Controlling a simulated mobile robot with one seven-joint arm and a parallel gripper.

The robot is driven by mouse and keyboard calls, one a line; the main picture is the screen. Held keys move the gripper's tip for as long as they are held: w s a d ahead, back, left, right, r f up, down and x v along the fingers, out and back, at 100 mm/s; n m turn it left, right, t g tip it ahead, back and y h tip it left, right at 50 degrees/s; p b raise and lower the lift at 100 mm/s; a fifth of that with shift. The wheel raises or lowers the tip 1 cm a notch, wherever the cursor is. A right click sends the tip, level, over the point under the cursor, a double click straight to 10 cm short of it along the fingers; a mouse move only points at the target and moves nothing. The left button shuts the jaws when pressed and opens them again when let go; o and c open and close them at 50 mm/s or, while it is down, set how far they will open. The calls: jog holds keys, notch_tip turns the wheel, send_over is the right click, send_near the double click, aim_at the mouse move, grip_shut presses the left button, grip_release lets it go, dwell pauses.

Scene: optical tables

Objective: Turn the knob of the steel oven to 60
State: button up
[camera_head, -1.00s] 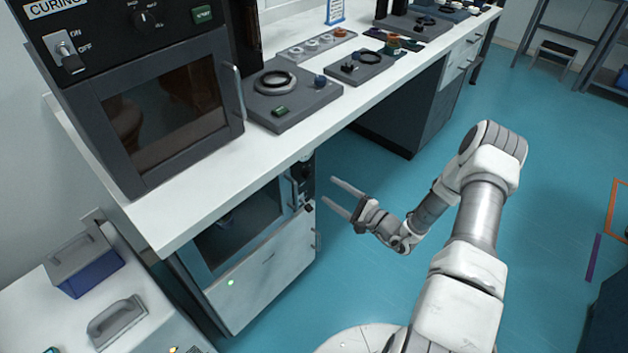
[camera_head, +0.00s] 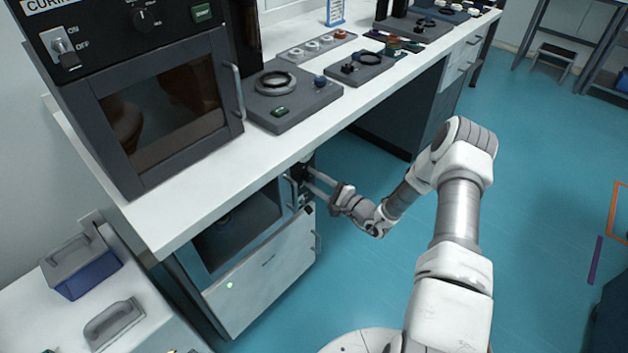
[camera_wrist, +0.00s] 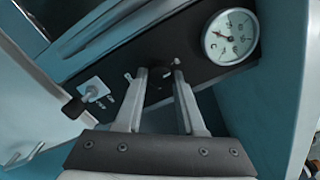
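The steel oven (camera_head: 215,262) sits under the white bench, with a dark window and a dark control panel at its right edge. In the wrist view the dark panel (camera_wrist: 215,75) carries a round white dial gauge (camera_wrist: 230,37) and a toggle switch (camera_wrist: 93,90). The dark knob (camera_wrist: 159,82) lies between the fingertips, hard to make out against the panel. Its pointer and setting cannot be read. My gripper (camera_head: 306,181) is at the panel with its fingers apart; it also shows in the wrist view (camera_wrist: 160,74). Whether the fingers touch the knob cannot be told.
The bench top (camera_head: 190,200) overhangs the panel just above my gripper. The curing oven (camera_head: 150,110) stands on it. A door handle (camera_head: 291,192) is close to the left of my fingertips.

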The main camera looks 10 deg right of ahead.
grip_shut()
jog(key=shift+m, duration=0.4)
jog(key=m, duration=0.4)
jog(key=shift+m, duration=0.3)
jog(key=m+p, duration=0.1)
jog(key=m, duration=0.4)
jog(key=shift+m, duration=0.3)
jog(key=m+p, duration=0.1)
jog(key=m, duration=0.5)
jog(key=shift+s, duration=0.1)
jog(key=m, duration=0.6)
jog(key=shift+a+m+p, duration=0.1)
jog(key=shift+m+p, duration=0.25)
jog(key=shift+m, duration=0.05)
